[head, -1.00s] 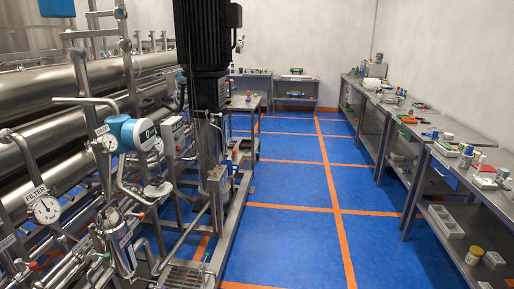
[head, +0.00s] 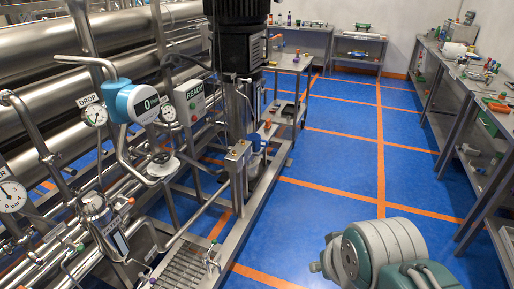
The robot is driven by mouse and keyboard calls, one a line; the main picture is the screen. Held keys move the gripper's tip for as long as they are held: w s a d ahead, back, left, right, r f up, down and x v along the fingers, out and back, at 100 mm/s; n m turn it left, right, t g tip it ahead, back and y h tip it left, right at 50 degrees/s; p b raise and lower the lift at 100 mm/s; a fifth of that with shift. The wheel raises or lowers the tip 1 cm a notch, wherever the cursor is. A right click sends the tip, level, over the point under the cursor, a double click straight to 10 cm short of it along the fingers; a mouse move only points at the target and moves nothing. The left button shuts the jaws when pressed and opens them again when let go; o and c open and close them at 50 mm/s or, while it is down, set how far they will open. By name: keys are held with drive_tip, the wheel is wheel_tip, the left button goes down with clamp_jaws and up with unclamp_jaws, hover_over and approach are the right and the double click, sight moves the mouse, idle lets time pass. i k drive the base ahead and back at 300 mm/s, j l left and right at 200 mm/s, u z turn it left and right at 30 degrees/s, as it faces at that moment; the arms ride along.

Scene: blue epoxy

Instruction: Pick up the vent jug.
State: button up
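I cannot pick out a vent jug for certain in the head view. Small items on the right-hand benches are too small to name, among them a pale container (head: 455,52) on the far part of the right bench. A grey and green part of my own arm shows at the bottom right. My gripper is not in view.
Steel pipework with gauges, a blue-ringed meter (head: 138,101) and a black-topped pump (head: 238,30) fill the left. Steel benches (head: 474,88) line the right wall. More benches (head: 360,46) stand at the back. The blue floor (head: 335,170) between is clear, with orange lines.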

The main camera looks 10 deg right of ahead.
sight(255, 138)
drive_tip(key=i+l+u, duration=0.25)
drive_tip(key=k+j+u, duration=0.1)
drive_tip(key=u, duration=2.75)
drive_tip(key=z, duration=3)
drive_tip(key=i+l+u, duration=0.2)
drive_tip(key=u, duration=0.25)
drive_tip(key=i+l+u, duration=0.15)
drive_tip(key=u, duration=0.35)
drive_tip(key=l+u, duration=0.45)
drive_tip(key=i, duration=0.05)
